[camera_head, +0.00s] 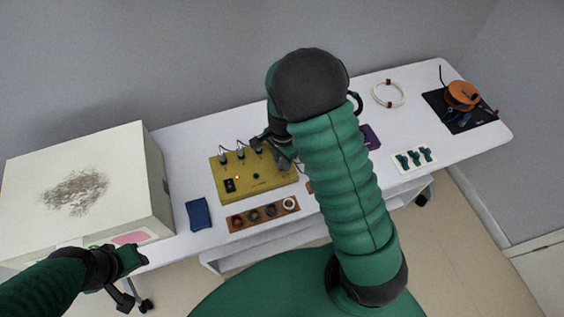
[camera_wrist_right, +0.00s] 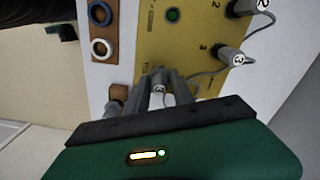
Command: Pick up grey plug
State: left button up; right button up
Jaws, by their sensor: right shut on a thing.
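The yellow panel box (camera_head: 230,188) stands on the white table, with grey plugs along its far side, one of them here (camera_head: 240,152). My right gripper (camera_head: 275,147) is over the panel's right part, partly hidden by its own arm. In the right wrist view its fingers (camera_wrist_right: 157,90) are shut on a grey plug (camera_wrist_right: 158,88) with a white numbered top, at the panel. Two other grey plugs with cables, labelled 2 (camera_wrist_right: 240,8) and 3 (camera_wrist_right: 230,55), stand to the right. My left gripper (camera_head: 126,275) is low at the left, away from the panel; its jaw opening is unclear.
A brown board with rings (camera_head: 235,224) lies in front of the panel, a blue cloth-like item (camera_head: 199,214) to its left. A large cream box (camera_head: 110,150) fills the left end. An orange reel (camera_head: 461,95), a white cable ring (camera_head: 375,94) and a small white tray (camera_head: 396,167) lie right.

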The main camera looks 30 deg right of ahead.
pick_arm(q)
jog(key=shift+d+r, duration=0.1)
jog(key=shift+d, duration=0.2)
pick_arm(e)
jog(key=shift+d, duration=0.2)
grip_shut()
jog(key=shift+r, duration=0.3)
notch_tip(320, 180, up, 3)
jog(key=shift+r, duration=0.1)
pick_arm(q)
jog(key=shift+a+f+b, duration=0.1)
jog(key=shift+f+b, duration=0.2)
pick_arm(e)
jog(key=s+d, duration=0.3)
jog(key=s, duration=0.4)
jog(key=s+d+r, duration=0.1)
jog(key=s+d, duration=0.2)
jog(key=s, duration=0.4)
jog(key=shift+s+d, duration=0.2)
jog(key=shift+s, duration=0.1)
jog(key=shift+r, duration=0.15)
